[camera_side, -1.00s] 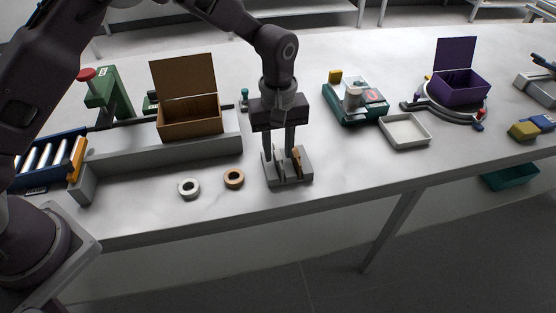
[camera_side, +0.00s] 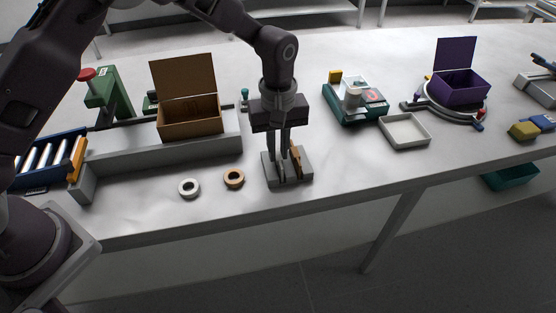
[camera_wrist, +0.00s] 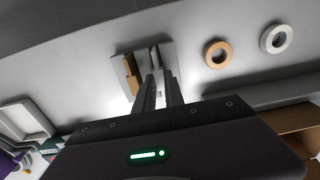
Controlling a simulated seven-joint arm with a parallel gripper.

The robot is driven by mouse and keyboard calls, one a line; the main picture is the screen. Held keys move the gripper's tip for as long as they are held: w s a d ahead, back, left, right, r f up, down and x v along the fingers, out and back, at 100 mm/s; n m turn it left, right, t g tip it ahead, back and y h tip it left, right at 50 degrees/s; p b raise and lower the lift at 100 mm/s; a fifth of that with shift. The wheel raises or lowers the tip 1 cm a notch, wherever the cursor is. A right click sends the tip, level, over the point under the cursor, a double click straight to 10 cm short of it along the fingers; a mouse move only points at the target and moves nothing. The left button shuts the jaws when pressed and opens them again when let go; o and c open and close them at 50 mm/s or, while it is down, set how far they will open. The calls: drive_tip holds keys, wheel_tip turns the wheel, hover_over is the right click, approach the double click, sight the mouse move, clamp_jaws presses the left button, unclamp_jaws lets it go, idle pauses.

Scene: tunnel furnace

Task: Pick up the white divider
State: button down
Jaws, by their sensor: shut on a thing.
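My gripper (camera_side: 284,152) points straight down into a small grey slotted holder (camera_side: 302,180) near the table's front edge. It is shut on a thin upright pale divider, the white divider (camera_wrist: 154,57), which stands in the holder between the fingertips and is mostly hidden by them. In the wrist view my gripper (camera_wrist: 158,76) shows with its two fingers close together over the holder (camera_wrist: 170,50). A brown divider (camera_side: 297,157) stands in the same holder just right of the fingers; it also shows in the wrist view (camera_wrist: 131,76).
A white tape ring (camera_side: 189,188) and a tan ring (camera_side: 234,178) lie left of the holder. An open brown box (camera_side: 190,120) stands on a grey conveyor (camera_side: 165,152). A shallow white tray (camera_side: 405,132), a teal device (camera_side: 352,105) and a purple box (camera_side: 460,90) are to the right.

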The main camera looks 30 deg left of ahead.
sight(278, 155)
drive_tip(key=shift+r, duration=3.5)
